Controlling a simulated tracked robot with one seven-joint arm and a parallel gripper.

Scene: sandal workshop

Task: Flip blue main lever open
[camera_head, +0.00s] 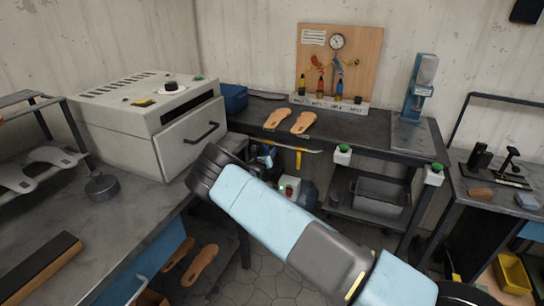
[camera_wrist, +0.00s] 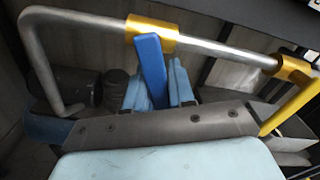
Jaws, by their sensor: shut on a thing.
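A blue lever (camera_wrist: 151,66) hangs from a gold fitting (camera_wrist: 151,33) on a bare metal pipe (camera_wrist: 215,50) in the wrist view. It stands roughly across the pipe. My gripper (camera_wrist: 158,84) has its light-blue fingers on either side of the lever's lower part and is shut on it. The fingers partly hide the lever's lower end. In the head view my gripper (camera_head: 265,157) is small and partly hidden, under the front edge of the back bench; the blue lever cannot be told apart there.
A yellow lever (camera_wrist: 290,107) hangs from a second gold fitting on the same pipe; it also shows in the head view (camera_head: 298,161). The back bench (camera_head: 375,127) overhangs the pipe. A grey oven (camera_head: 150,122) stands left of my arm. A grey bin (camera_head: 379,193) sits below the bench.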

